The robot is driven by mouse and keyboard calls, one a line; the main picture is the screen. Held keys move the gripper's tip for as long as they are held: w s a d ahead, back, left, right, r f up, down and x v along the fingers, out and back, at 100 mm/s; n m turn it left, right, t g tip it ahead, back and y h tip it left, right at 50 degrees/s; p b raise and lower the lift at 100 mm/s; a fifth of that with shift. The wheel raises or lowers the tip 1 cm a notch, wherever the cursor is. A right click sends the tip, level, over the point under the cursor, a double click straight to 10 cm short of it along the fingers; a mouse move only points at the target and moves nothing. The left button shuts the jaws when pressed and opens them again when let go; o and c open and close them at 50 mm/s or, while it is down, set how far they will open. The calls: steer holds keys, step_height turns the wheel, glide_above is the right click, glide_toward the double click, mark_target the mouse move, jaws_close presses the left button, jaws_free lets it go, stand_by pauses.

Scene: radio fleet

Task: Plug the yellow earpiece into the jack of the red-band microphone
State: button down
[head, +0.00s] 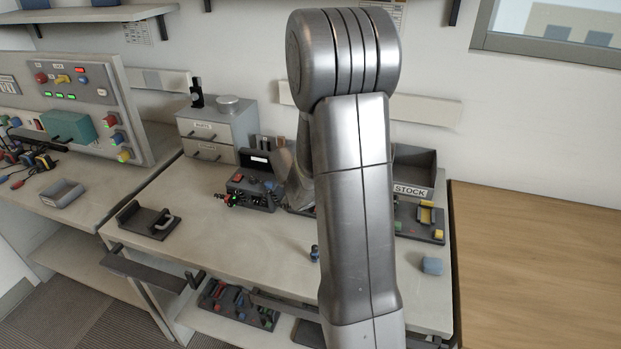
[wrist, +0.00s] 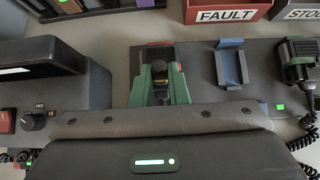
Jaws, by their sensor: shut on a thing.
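In the wrist view my gripper (wrist: 158,88) reaches forward with two green-sided fingers. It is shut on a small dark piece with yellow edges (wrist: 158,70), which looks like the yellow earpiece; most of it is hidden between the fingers. Just beyond it, a red edge (wrist: 158,44) shows on the dark board; I cannot tell whether it touches the held piece. A dark hand microphone with a green band (wrist: 300,50) and a coiled cord is at the right. I cannot pick out the red-band microphone or its jack for certain. In the head view my arm hides my gripper.
A blue cradle (wrist: 231,68) stands right of my fingers, and a dark radio set (wrist: 50,85) stands close at left. The FAULT bin (wrist: 228,12) is behind. In the head view, the STOCK bin (head: 412,190) is at the back right; the bench (head: 240,250) is mostly clear in front.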

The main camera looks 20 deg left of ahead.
steer(key=shift+f+b, duration=0.7)
steer(key=shift+b, duration=0.15)
stand_by(1.0)
steer(key=c, duration=1.3)
jaws_free()
steer(key=p+v, duration=0.4)
steer(key=v, duration=0.9)
steer(key=shift+s+r, duration=0.3)
